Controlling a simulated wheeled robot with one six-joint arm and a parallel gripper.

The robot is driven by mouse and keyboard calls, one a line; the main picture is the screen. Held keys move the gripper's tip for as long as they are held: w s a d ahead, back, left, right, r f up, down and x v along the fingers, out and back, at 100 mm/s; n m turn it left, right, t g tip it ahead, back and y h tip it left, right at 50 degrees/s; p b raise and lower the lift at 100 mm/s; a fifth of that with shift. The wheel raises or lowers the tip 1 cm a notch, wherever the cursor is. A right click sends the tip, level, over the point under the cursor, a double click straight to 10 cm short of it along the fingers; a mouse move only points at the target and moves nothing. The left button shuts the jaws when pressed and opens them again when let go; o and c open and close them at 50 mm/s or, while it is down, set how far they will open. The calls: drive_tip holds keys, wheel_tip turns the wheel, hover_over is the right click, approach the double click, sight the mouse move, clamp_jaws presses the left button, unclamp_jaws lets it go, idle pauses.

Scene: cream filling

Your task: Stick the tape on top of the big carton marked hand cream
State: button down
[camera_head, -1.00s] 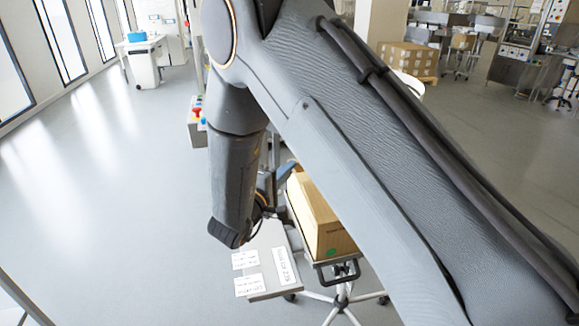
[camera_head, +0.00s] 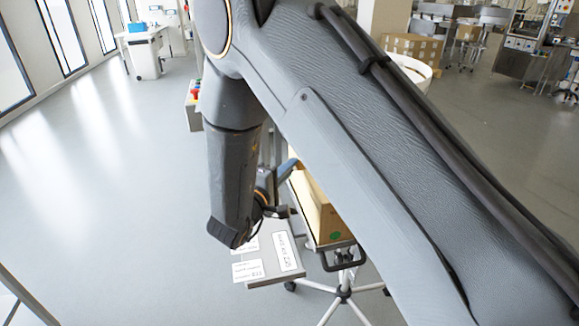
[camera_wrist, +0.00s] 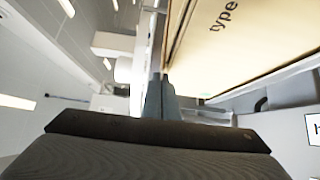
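A brown carton (camera_head: 333,222) with a green dot stands on a wheeled stand in the head view, partly hidden behind my arm. A large cardboard surface (camera_wrist: 245,35) with the printed letters "type" fills the top right of the wrist view. I cannot read "hand cream" on it. My gripper (camera_head: 276,208) is beside the carton's left side, mostly hidden by my forearm. A blue-grey part (camera_head: 287,168) shows beside the carton; I cannot tell whether it is the tape.
A grey board with white labels (camera_head: 287,251) lies left of the carton. The stand's wheeled legs (camera_head: 344,292) spread below. Stacked boxes (camera_head: 415,47) are at the back. The floor at left is clear.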

drive_tip(key=c, duration=2.5)
unclamp_jaws()
drive_tip(key=o, duration=0.5)
drive_tip(key=shift+a, duration=0.1)
drive_tip(key=v, duration=0.7)
drive_tip(key=shift+s, duration=0.35)
drive_tip(key=shift+a, duration=0.15)
drive_tip(key=shift+c, duration=0.4)
